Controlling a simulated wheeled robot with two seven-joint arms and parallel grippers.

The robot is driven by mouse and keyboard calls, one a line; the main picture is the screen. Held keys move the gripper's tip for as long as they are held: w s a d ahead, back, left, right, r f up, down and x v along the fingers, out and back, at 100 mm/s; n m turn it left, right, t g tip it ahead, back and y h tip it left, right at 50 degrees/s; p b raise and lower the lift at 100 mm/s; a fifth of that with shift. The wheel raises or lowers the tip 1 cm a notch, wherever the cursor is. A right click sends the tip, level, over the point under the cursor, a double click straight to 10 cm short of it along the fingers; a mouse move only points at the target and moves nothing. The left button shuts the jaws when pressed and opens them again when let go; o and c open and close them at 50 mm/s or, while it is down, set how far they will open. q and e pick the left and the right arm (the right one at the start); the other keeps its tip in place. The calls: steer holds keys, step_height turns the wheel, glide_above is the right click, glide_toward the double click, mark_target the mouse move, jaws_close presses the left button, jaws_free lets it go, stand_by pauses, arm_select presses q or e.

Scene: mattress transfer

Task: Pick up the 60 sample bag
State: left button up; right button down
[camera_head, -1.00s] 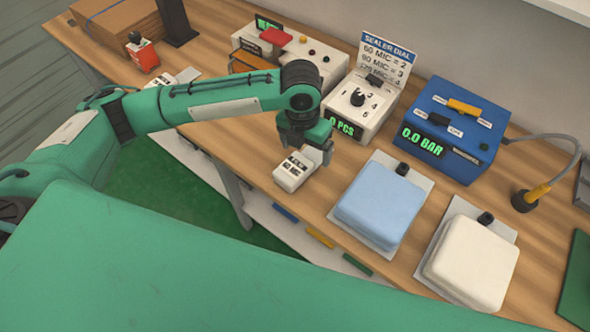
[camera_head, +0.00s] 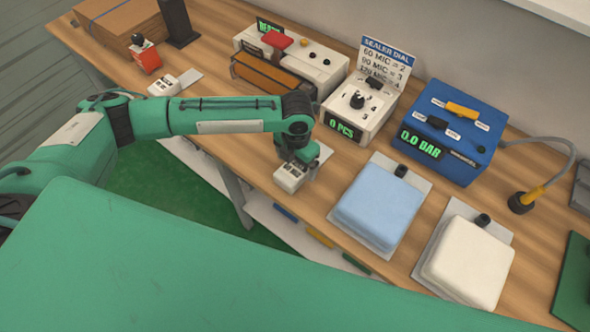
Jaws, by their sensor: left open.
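A small white sample bag with dark marks (camera_head: 290,177) lies on the table's front edge, below the sealer dial machine. Its label is too small to read, so I cannot tell if it is the 60 one. My left gripper (camera_head: 296,165) is over this bag from above, open, and its fingers hide the bag's far part. I cannot tell whether the fingers touch it. A second similar white sample (camera_head: 165,86) lies further left on a pale sheet. My right gripper is not in view.
Blue (camera_head: 378,207) and white (camera_head: 467,262) cushions lie on plates to the right. The white dial machine (camera_head: 360,105), a blue pressure box (camera_head: 449,130) and a sealer with an orange-brown front (camera_head: 270,82) stand behind. A cardboard stack (camera_head: 118,22) is at far left.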

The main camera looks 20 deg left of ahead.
mark_target(295, 168)
arm_select(q)
step_height(295, 168, down, 4)
steer(key=shift+a+f+p, duration=0.1)
steer(key=shift+a+p, duration=0.05)
steer(key=shift+p, duration=0.35)
steer(key=c, duration=1.1)
